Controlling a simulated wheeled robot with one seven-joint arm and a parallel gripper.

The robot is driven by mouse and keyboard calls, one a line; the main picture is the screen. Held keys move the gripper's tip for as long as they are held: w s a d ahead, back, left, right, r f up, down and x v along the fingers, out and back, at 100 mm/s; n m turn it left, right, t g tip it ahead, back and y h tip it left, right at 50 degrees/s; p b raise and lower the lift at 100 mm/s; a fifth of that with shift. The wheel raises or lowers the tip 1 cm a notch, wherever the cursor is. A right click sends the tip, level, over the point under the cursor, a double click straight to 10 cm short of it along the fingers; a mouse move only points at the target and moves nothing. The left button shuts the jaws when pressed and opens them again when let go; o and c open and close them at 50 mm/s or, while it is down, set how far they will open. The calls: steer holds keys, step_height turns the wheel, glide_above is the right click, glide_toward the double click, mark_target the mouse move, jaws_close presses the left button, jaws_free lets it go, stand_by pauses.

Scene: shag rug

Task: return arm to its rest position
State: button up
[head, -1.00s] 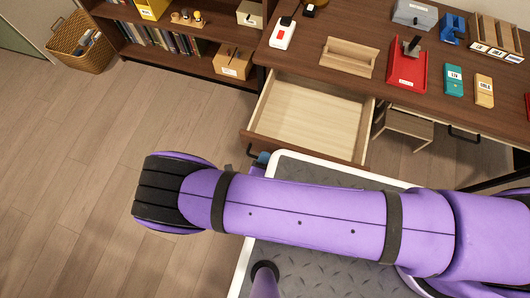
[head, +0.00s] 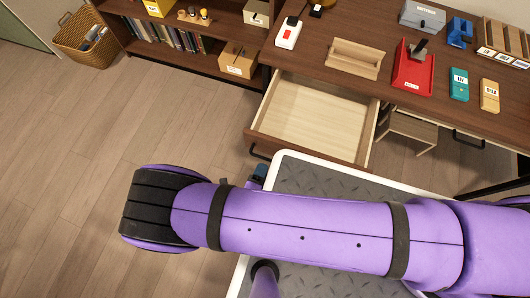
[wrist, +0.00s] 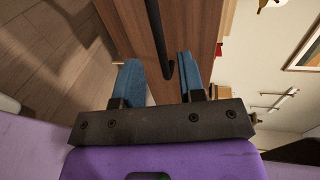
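My purple arm (head: 310,230) reaches across the lower part of the head view. My gripper (wrist: 157,75) shows in the wrist view with its two blue fingers well apart, and nothing is held between them. In the head view only a small blue part of it shows past the arm; the rest is hidden. A black bar handle (wrist: 156,35) on a brown wooden front appears between the fingers in the wrist view. I cannot tell how far the fingertips are from it.
The pulled-out, empty drawer (head: 318,118) juts from the desk (head: 373,95) near my arm. The desk top holds a red stapler-like tool (head: 413,70), a wooden tray (head: 354,58) and several small items. A bookshelf (head: 218,32) and basket (head: 90,40) stand behind. Floor at left is clear.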

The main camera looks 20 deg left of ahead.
steer(key=shift+v, duration=0.8)
steer(key=shift+r, duration=0.1)
